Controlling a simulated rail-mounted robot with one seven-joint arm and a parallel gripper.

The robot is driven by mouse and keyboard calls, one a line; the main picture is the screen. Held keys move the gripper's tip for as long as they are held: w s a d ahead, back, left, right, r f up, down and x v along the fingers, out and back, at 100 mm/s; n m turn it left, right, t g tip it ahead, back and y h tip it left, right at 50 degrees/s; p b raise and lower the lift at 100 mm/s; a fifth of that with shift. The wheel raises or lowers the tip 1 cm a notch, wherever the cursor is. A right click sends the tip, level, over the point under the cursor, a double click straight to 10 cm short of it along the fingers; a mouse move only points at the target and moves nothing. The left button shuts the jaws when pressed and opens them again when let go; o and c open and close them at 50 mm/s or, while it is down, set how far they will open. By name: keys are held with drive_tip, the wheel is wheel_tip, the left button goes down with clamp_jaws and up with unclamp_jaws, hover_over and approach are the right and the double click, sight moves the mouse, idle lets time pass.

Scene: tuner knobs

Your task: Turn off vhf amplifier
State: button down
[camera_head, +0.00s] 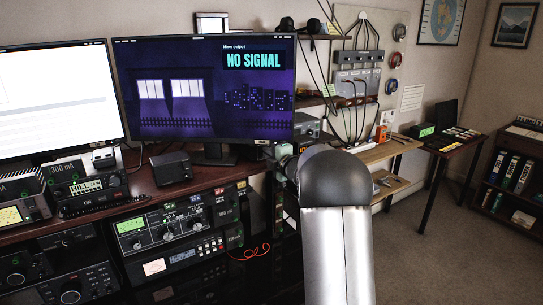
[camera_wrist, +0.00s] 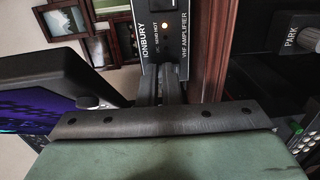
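The VHF amplifier (camera_wrist: 166,42) shows at the top of the wrist view as a dark panel with sideways white lettering. A small orange-white lamp (camera_wrist: 165,26) glows on it. My gripper (camera_wrist: 160,75) points at the lower end of this panel. Its two fingers are close together at the middle of the view, with only a narrow gap. I cannot tell whether the fingertips touch the panel, and any switch at their tips is hidden. In the head view my arm hides the gripper, and I cannot make out the amplifier there.
A monitor (camera_head: 215,95) reading "NO SIGNAL" stands on the desk; its edge is close on the left in the wrist view. A grey knob marked PARK (camera_wrist: 306,40) is at right there. Rack units (camera_head: 165,228) sit under the desk. Floor at right (camera_head: 440,240) is clear.

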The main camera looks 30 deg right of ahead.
drive_tip(key=s+d+r+b, duration=0.1)
drive_tip(key=s+b, duration=0.3)
drive_tip(key=s, duration=1)
drive_tip(key=shift+d, duration=0.2)
